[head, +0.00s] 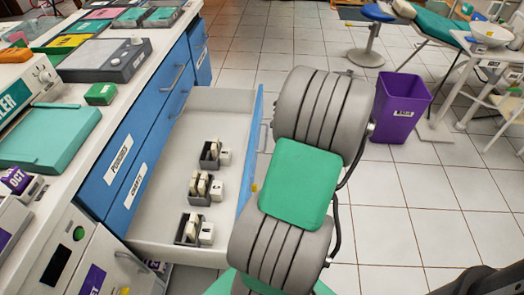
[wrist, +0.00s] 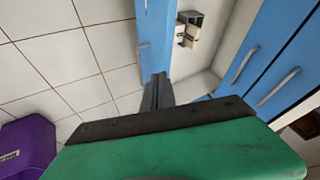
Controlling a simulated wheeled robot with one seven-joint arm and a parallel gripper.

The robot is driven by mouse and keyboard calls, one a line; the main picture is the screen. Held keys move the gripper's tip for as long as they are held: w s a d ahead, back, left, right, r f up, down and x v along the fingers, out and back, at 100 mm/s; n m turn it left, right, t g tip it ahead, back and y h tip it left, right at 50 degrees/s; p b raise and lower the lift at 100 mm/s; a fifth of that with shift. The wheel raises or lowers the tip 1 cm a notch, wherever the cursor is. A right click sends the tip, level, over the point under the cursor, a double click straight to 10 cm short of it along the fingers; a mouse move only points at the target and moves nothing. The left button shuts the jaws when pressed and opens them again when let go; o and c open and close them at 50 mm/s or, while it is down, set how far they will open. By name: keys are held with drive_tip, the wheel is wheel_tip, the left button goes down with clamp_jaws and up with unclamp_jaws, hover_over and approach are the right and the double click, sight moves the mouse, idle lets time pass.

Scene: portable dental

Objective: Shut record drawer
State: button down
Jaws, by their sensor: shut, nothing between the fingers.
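The open drawer (head: 165,190) extends right from the blue cabinet in the head view. It is pale inside, and its blue front panel (head: 249,150) faces right, partly behind my arm. It holds several small dark holders with white and cream items. In the wrist view the panel (wrist: 154,38) runs down to my gripper (wrist: 157,80), whose fingers are shut and empty. The fingertips overlap the panel's near end; I cannot tell whether they touch. One holder (wrist: 188,28) shows right of the panel. My arm hides the gripper in the head view.
The counter (head: 150,75) on the left carries boxes and devices. Closed blue drawers (head: 120,160) with labels are below it. A purple bin (head: 401,105) stands right of my arm, with a blue stool (head: 372,35) behind.

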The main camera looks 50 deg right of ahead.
drive_tip(key=s+d+f, duration=0.2)
drive_tip(key=d, duration=0.1)
drive_tip(key=w+a+f+b, duration=0.2)
drive_tip(key=w+f+b, duration=0.1)
drive_tip(key=w+f, duration=0.4)
drive_tip(key=shift+w+a+f+m+b, duration=0.3)
drive_tip(key=shift+w+a+f+b, duration=0.1)
drive_tip(key=shift+w, duration=0.65)
